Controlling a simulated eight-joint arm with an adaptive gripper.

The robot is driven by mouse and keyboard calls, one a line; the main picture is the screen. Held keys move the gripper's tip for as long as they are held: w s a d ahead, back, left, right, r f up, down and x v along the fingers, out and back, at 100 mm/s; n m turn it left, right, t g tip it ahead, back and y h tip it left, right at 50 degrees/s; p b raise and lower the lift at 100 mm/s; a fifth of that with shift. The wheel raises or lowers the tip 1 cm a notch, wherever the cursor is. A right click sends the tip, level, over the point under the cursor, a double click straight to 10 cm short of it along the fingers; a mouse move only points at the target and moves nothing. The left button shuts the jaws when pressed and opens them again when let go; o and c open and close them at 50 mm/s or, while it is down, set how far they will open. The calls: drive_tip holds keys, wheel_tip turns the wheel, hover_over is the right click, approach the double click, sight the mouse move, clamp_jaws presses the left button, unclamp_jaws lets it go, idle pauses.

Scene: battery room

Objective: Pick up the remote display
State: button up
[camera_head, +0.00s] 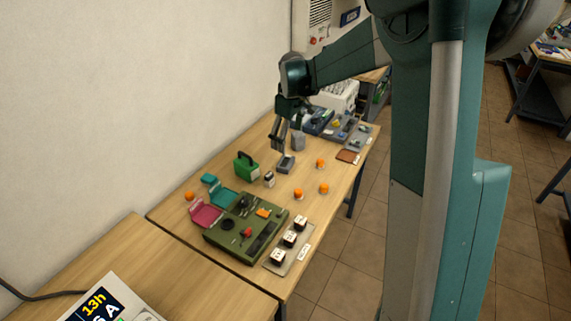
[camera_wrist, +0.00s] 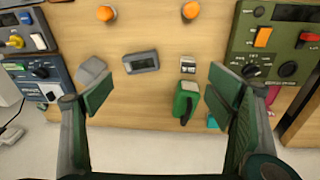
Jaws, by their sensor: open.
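The remote display is most likely the small grey box with a dark screen (camera_wrist: 141,62), lying on the wooden table in the wrist view. It also shows in the head view (camera_head: 286,163), just below my gripper (camera_head: 279,142). In the wrist view my gripper (camera_wrist: 158,93) is open and empty, its two fingers wide apart. The box lies beyond the fingertips, between their lines and a little left of middle. It appears apart from both fingers. In the head view the arm reaches down to it from above; the exact height gap is hard to tell.
A grey block (camera_wrist: 92,71) is close left of the display. A small white-and-black piece (camera_wrist: 188,65) and a green handled case (camera_wrist: 185,103) are to its right. A green panel (camera_head: 246,228), orange knobs (camera_head: 298,193) and blue devices (camera_head: 316,121) share the table (camera_head: 335,190).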

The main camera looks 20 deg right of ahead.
sight(286, 161)
drive_tip(key=w+f+n, duration=0.1)
drive_tip(key=w+f, duration=0.2)
drive_tip(key=f, duration=0.1)
drive_tip(key=w+d+f+g+p, duration=0.1)
drive_tip(key=w+f, duration=0.3)
drive_tip(key=f, duration=0.1)
drive_tip(key=w+d+f+n+p, duration=0.1)
drive_tip(key=w+f, duration=0.2)
drive_tip(key=f, duration=0.1)
drive_tip(key=shift+w+f+n+g, duration=0.2)
drive_tip(key=shift+w+n+g, duration=0.1)
drive_tip(key=shift+w+g, duration=0.1)
drive_tip(key=shift+f, duration=0.15)
drive_tip(key=shift+f, duration=0.1)
drive_tip(key=shift+f, duration=1.2)
drive_tip(key=shift+f, duration=0.1)
drive_tip(key=shift+s+a+f+b, duration=0.1)
drive_tip(key=shift+f+b, duration=0.15)
drive_tip(key=shift+f, duration=1)
drive_tip(key=shift+s+a+f+b, duration=0.1)
drive_tip(key=shift+f+b, duration=0.1)
drive_tip(key=shift+f, duration=1.05)
drive_tip(key=shift+c, duration=0.7)
drive_tip(key=c, duration=0.9)
